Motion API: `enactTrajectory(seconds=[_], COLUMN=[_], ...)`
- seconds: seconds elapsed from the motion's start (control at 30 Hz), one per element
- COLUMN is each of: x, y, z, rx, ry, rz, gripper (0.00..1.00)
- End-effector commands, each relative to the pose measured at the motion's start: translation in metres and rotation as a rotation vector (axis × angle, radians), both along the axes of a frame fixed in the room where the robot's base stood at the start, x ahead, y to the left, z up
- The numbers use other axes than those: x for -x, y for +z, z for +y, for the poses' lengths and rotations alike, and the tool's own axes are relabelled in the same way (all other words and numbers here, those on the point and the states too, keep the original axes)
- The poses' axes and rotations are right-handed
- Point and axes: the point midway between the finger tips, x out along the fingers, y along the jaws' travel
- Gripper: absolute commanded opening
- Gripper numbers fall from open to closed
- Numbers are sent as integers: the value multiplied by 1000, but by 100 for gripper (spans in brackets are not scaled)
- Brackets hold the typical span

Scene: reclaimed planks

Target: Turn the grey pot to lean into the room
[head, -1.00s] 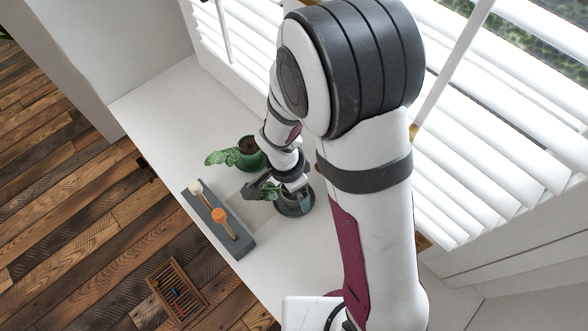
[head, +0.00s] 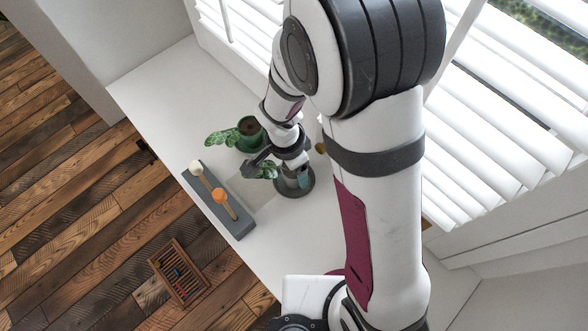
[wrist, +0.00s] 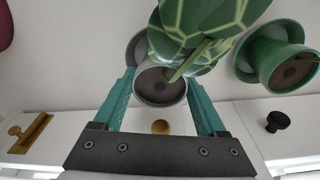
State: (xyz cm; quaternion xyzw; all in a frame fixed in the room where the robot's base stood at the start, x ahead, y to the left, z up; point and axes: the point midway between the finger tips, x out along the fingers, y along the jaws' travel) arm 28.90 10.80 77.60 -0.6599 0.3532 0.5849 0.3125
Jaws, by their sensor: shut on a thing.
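The grey pot (wrist: 160,90) stands upright between my gripper's teal fingers in the wrist view, dark soil inside. My gripper (wrist: 160,78) is shut on it. Patterned green leaves (wrist: 205,20) hang over its far side in that view and hide part of its rim. In the head view my gripper (head: 293,172) is over the grey pot (head: 291,182), which stands in a dark grey saucer (head: 298,193) on the white sill. The leaves (head: 266,171) there stick out to the left, toward the room side. My wrist hides part of the pot.
A green pot (head: 250,133) with a leafy plant stands close behind, also in the wrist view (wrist: 280,70). A grey block (head: 222,204) with orange- and cream-headed tools lies on the sill's room edge. Window blinds (head: 500,110) are right. A wooden tray (head: 180,272) is on the floor.

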Motion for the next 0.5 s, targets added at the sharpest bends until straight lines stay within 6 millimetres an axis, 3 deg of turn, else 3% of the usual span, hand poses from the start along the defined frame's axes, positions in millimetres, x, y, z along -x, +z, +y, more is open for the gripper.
enactTrajectory(seconds=[0.2, 0.5], x=[-2, 0], y=[59, 103], z=[1, 0], rx=[-4, -2], ry=[-1, 0], rz=[-8, -2], gripper=[0, 0])
